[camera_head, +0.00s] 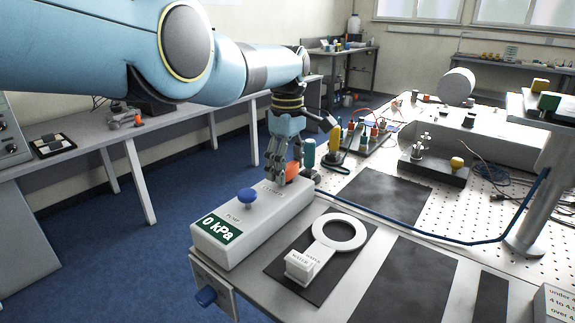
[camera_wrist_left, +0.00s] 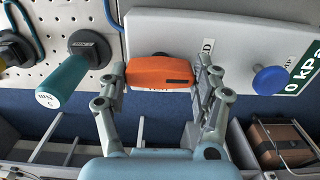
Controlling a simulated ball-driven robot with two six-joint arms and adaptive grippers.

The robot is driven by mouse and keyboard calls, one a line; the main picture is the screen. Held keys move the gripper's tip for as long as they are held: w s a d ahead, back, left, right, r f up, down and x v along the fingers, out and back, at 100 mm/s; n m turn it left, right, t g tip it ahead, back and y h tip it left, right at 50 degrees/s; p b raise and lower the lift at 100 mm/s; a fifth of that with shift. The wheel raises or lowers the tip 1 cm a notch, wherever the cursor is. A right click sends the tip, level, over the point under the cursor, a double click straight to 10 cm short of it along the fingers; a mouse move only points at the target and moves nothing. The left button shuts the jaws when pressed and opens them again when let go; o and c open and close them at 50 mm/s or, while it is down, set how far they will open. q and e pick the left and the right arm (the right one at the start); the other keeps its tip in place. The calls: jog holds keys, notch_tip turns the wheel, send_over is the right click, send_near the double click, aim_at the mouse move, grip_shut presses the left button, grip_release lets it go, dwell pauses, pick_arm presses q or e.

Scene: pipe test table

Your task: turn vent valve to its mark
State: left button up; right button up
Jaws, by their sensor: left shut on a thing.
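The orange valve handle (camera_head: 292,171) sits at the far end of the white pump box (camera_head: 225,262). In the left wrist view the orange handle (camera_wrist_left: 160,74) lies crosswise, with a dark mark near its right end. My left gripper (camera_head: 283,174) reaches down onto it, and its two fingers are shut on the handle's two ends. The box has a blue knob (camera_head: 247,196) and a green display reading 0 kPa (camera_head: 217,230). Lettering beside the handle is mostly covered by the fingers, so I cannot read the target mark. My right gripper is not in view.
A teal handle (camera_wrist_left: 62,82) stands close beside the orange one, and a yellow handle (camera_head: 334,140) is just beyond. A white ring-shaped piece (camera_head: 340,232) lies on a dark mat right of the box. A blue hose (camera_head: 420,237) crosses the perforated table.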

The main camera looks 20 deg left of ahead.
aim_at(288, 167)
pick_arm(q)
jog(key=shift+f, duration=0.1)
jog(key=o, duration=1.2)
notch_tip(288, 167, up, 12)
jog(key=shift+r, duration=0.1)
